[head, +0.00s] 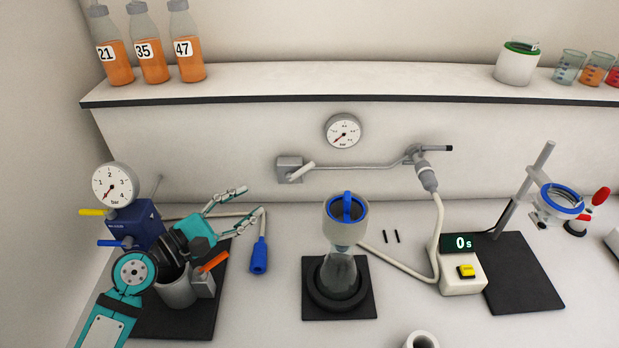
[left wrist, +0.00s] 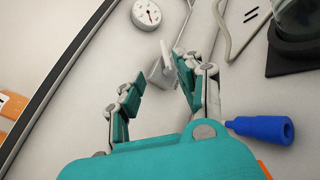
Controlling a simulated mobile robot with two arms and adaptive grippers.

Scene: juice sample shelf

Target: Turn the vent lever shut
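My left gripper (head: 246,208) is open and empty above the bench, its fingers pointing right. It also shows in the left wrist view (left wrist: 158,76). A grey wall block with a pale lever (head: 301,172) is right of and beyond the fingertips; the lever also shows in the left wrist view (left wrist: 166,54), apart from the fingers. The blue unit (head: 137,225) carries a yellow lever (head: 92,212) and a blue lever (head: 110,242). An orange lever (head: 213,262) is below my gripper. No label shows which lever is the vent. My right gripper is out of view.
A glass flask under a blue-handled funnel (head: 345,222) stands mid-bench. A timer box (head: 462,275) and a stand (head: 522,272) are farther right. Bottles (head: 150,62) stand on the shelf.

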